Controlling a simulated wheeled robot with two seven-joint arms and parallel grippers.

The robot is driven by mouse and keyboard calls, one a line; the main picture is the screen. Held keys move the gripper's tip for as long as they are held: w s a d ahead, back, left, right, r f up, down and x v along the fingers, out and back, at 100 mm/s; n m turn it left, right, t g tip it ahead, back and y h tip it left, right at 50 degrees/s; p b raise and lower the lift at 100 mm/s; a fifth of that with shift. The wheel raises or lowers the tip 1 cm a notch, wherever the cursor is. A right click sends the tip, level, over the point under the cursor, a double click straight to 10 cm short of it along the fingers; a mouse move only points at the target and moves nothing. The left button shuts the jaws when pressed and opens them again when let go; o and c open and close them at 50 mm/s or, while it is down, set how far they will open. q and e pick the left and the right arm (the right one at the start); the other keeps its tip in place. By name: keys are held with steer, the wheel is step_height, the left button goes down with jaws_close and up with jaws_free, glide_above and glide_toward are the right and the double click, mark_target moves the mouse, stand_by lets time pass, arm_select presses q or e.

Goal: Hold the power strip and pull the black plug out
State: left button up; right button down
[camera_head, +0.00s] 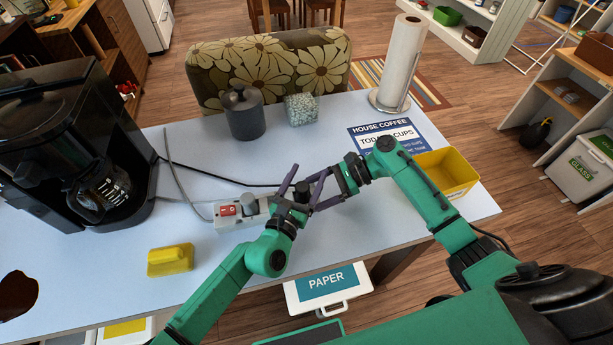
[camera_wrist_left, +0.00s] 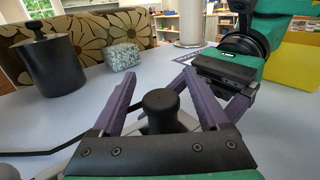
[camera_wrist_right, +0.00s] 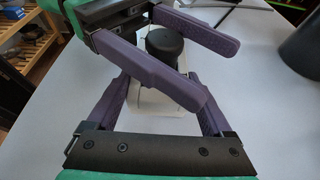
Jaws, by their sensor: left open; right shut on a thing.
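The white power strip (camera_head: 228,222) lies on the table with a red switch at its left end and a grey plug (camera_head: 250,204) in it. The black plug (camera_head: 302,188) stands upright at the strip's right part; it also shows in the left wrist view (camera_wrist_left: 160,110) and the right wrist view (camera_wrist_right: 164,46). My left gripper (camera_head: 296,180) is open, with a finger on each side of the black plug; I cannot tell if they touch it. My right gripper (camera_head: 318,190) is shut on the strip's right end (camera_wrist_right: 150,98), its grip partly hidden by the left fingers.
A black coffee maker (camera_head: 75,140) stands left, with a black cord (camera_head: 215,177) running toward the strip. A yellow sponge-like block (camera_head: 170,260) lies in front. A dark canister (camera_head: 243,114), speckled cube (camera_head: 301,109), paper towel roll (camera_head: 401,62) and yellow bin (camera_head: 445,172) stand around.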

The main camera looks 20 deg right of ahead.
arm_select(q)
steer(key=shift+w+d, duration=0.1)
steer(key=shift+d, duration=0.05)
jaws_close()
stand_by(1.6)
